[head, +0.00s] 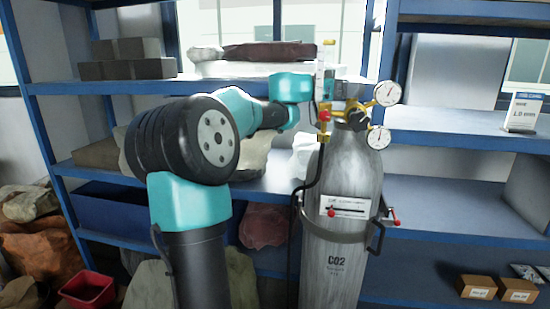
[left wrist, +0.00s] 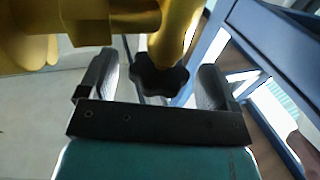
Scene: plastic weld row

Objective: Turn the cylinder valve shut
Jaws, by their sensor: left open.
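The grey CO2 cylinder (head: 345,255) stands upright in front of the shelves, with a brass valve and regulator (head: 350,107) on top. In the left wrist view, a black lobed valve knob (left wrist: 158,80) sits below the brass body (left wrist: 178,32). My left gripper (head: 345,88) is at the cylinder top in the head view, its fingertips hard to make out there. In the wrist view my left gripper (left wrist: 156,68) is open, one finger on each side of the knob, with gaps visible between fingers and knob. My right gripper is not in view.
Two round gauges (head: 388,93) stick out to the right of the valve. A black hose (head: 297,215) runs down the cylinder's left side, and a metal band (head: 335,235) circles it. Blue shelves (head: 450,195) stand behind. A red bin (head: 88,290) is at lower left.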

